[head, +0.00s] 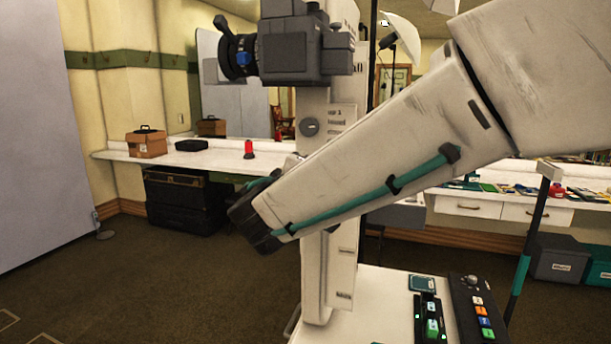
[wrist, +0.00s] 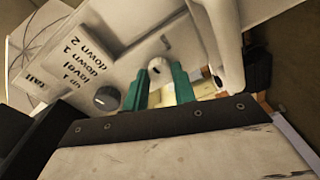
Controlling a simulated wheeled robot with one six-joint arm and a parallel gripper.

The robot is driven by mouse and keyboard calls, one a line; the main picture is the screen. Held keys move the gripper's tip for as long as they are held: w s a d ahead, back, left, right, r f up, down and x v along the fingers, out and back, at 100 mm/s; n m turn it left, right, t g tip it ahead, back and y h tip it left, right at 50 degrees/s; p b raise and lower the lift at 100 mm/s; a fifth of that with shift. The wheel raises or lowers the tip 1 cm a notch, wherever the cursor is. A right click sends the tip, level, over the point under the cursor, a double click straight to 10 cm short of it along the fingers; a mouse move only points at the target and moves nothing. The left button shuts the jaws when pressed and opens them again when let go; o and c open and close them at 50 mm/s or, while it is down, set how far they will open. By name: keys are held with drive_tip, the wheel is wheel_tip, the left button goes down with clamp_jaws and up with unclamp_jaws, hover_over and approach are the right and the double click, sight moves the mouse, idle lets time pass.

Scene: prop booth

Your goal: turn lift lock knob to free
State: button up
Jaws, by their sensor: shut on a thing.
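In the wrist view, the two teal fingers of my gripper (wrist: 160,90) are closed around a round, pale knob (wrist: 158,68) with a small dark mark on its face. No readable label shows beside this knob, and its setting is hard to tell. A dark grey round knob (wrist: 107,98) sits to the left of the fingers, on a pale panel (wrist: 88,58) printed with up, level and down marks. In the head view this grey knob (head: 309,127) shows on the white column (head: 342,185). My arm crosses the column there and hides the gripped knob and my fingers.
A dark camera (head: 295,50) tops the column. Below is a white base with a button panel (head: 470,310). A counter (head: 215,160) runs along the back with a box (head: 146,143) and a red item (head: 249,149). Open floor (head: 150,270) lies left.

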drive_tip(key=n, duration=0.7)
drive_tip(key=shift+n+g, duration=0.3)
drive_tip(key=shift+n, duration=0.1)
drive_tip(key=n, duration=0.4)
drive_tip(key=shift+h, duration=0.3)
drive_tip(key=shift+a+n, duration=0.1)
drive_tip(key=shift+n, duration=1.6)
drive_tip(key=o, duration=1)
drive_tip(key=v, duration=0.7)
drive_tip(key=shift+s+a+r, duration=0.15)
drive_tip(key=shift+s+a, duration=0.1)
drive_tip(key=shift+s, duration=0.1)
